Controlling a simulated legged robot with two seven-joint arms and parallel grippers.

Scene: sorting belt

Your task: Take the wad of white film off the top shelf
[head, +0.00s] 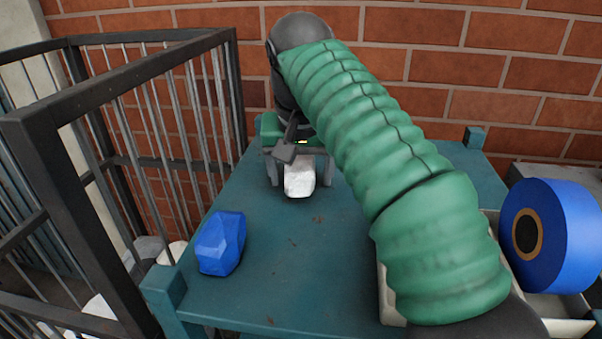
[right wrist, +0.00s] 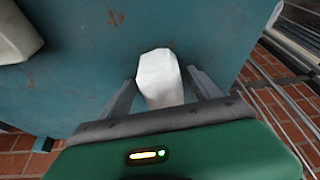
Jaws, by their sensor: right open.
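The wad of white film (head: 300,177) sits on the teal top shelf (head: 290,262), near its back left. My right gripper (head: 301,180) is open, with its fingers on either side of the wad in the head view. In the right wrist view the wad (right wrist: 160,77) shows between and just past the two open fingers (right wrist: 163,88). I cannot tell whether either finger touches it. My right arm, in a green sleeve, crosses the shelf from the front right. My left gripper is not in view.
A blue faceted lump (head: 221,243) lies at the shelf's front left. A large blue roll (head: 553,236) stands at the right by a pale tray (head: 565,325), partly hidden by my arm. A dark railing (head: 130,62) runs along the left; a brick wall (head: 430,40) stands behind.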

